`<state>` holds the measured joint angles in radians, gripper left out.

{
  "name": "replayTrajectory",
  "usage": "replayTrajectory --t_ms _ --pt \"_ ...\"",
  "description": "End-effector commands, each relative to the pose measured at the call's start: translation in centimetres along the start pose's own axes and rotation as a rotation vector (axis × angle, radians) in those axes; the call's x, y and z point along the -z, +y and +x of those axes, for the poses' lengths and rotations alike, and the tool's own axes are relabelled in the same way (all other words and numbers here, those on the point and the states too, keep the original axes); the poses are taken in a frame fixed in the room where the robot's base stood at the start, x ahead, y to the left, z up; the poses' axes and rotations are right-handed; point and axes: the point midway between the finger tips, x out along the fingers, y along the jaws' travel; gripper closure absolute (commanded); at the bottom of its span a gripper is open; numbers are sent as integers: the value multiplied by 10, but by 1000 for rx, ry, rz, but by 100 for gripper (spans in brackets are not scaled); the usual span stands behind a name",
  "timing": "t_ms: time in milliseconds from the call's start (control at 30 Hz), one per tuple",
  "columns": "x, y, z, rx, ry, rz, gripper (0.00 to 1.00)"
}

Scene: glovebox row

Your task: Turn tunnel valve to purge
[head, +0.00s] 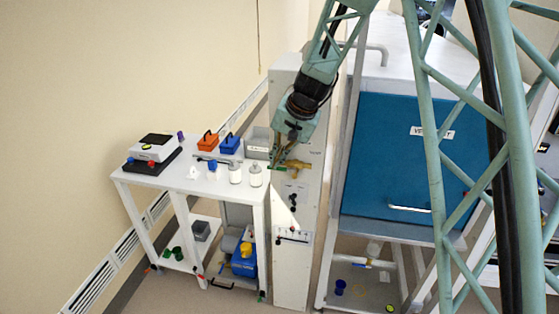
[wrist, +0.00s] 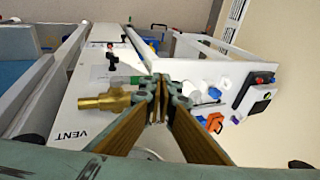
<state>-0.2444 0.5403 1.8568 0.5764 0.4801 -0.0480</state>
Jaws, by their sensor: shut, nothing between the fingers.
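The tunnel valve is a brass fitting (head: 296,165) on the upper part of the white column panel (head: 283,255). In the wrist view, the brass valve (wrist: 103,101) lies just left of my fingers, with the word VENT (wrist: 70,134) printed on the panel near it. A green patch (wrist: 122,79) shows beside the valve; I cannot read any text on it. My gripper (head: 276,163) points down at the panel, beside the brass part. In the wrist view my gripper (wrist: 157,88) is shut and empty. Whether a finger touches the valve I cannot tell.
A white bench (head: 178,181) stands left, holding an orange box (head: 208,140), a blue box (head: 230,144) and white bottles (head: 255,176). A blue-fronted cabinet (head: 385,165) stands close on the right. Small black knobs (head: 293,199) sit lower on the panel.

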Motion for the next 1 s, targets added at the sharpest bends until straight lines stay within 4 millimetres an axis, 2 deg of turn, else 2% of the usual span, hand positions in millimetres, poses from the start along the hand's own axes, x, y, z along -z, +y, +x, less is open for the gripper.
replayTrajectory --t_ms 667,1000 --pt "-2 -4 4 1 -1 -4 100" --pt "-2 -8 -9 1 -1 -3 100"
